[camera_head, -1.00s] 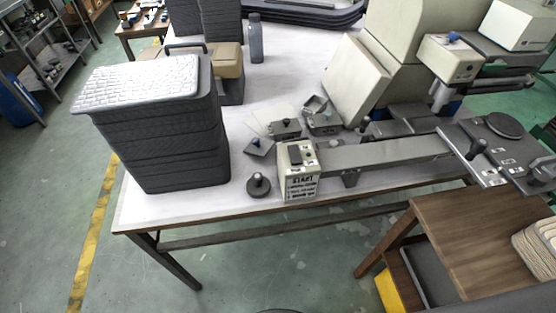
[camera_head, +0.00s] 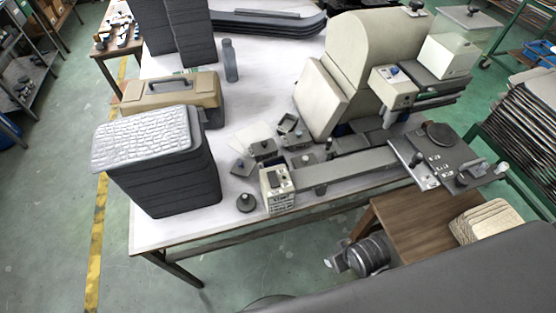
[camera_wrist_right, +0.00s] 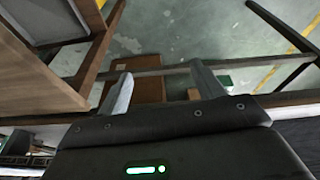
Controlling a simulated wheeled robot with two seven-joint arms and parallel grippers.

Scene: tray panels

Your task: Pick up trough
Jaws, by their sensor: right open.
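No single thing is plainly a trough, and I cannot tell which one the name means. A stack of dark grey ribbed trays (camera_head: 160,185) with a pale, bumpy-textured top (camera_head: 145,138) stands at the near left of the white table (camera_head: 240,228). Taller dark stacks (camera_head: 195,45) stand behind it. Long dark curved pieces (camera_head: 268,22) lie at the back of the table. My right gripper (camera_wrist_right: 163,87) is open, with nothing between its two grey fingers. It is over the floor beside wooden furniture, away from the stacks. My left gripper is out of view.
A tan case (camera_head: 172,92) and a grey bottle (camera_head: 230,60) stand behind the near stack. A cream machine (camera_head: 365,60) and a control box (camera_head: 277,190) occupy the right side. A wooden side table (camera_head: 420,220) stands in front.

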